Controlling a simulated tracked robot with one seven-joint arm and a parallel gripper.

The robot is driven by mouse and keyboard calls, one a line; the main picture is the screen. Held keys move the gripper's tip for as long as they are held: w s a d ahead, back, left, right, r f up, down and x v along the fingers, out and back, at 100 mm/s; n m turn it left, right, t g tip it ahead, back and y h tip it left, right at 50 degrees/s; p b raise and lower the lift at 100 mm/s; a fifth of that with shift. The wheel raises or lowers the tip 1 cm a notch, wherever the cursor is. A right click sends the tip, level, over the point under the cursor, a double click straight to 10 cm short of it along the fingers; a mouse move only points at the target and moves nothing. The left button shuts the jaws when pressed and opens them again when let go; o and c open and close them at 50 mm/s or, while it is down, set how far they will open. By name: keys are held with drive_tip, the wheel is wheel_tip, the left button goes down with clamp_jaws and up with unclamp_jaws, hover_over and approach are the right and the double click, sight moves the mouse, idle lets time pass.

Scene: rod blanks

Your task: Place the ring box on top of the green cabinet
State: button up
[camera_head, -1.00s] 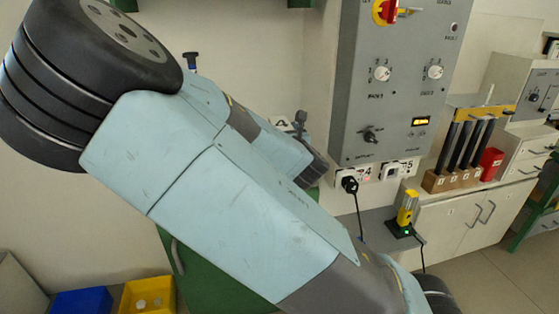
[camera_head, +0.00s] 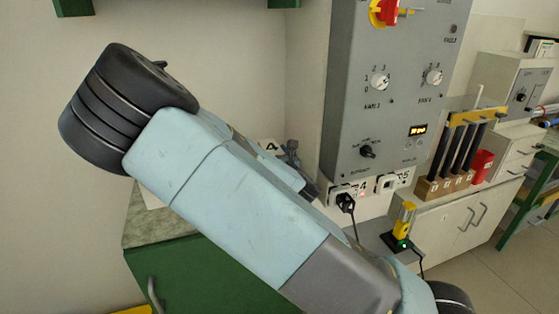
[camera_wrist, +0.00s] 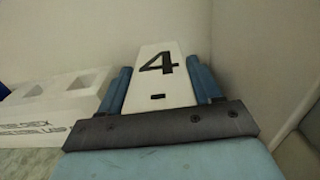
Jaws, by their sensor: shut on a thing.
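A white box marked with a black 4, which I take to be the ring box (camera_wrist: 155,82), sits between the blue fingers of my gripper (camera_wrist: 162,88) in the wrist view. My gripper is shut on it. Its far end and underside are hidden. I cannot tell whether the box touches the top.
A white block with square recesses and lettering (camera_wrist: 50,108) lies left of my gripper on a mottled surface. A wall runs close on the right in the wrist view. A grey control panel (camera_head: 395,90) hangs on the wall; a yellow device (camera_head: 403,218) stands below it.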

drive_tip(key=shift+w+d+f, duration=0.1)
drive_tip(key=shift+w+f, duration=0.15)
drive_tip(key=shift+f, duration=0.15)
drive_tip(key=shift+w+a+f, duration=0.1)
drive_tip(key=shift+a+f, duration=0.05)
drive_tip(key=shift+f, duration=0.45)
drive_tip(key=shift+a+f, duration=0.1)
drive_tip(key=shift+f, duration=0.5)
drive_tip(key=shift+d+f, duration=0.15)
drive_tip(key=shift+f, duration=0.2)
drive_tip(key=shift+w+d+f, duration=0.1)
drive_tip(key=shift+d+f, duration=0.05)
drive_tip(key=shift+d, duration=0.2)
drive_tip(key=o, duration=1.2)
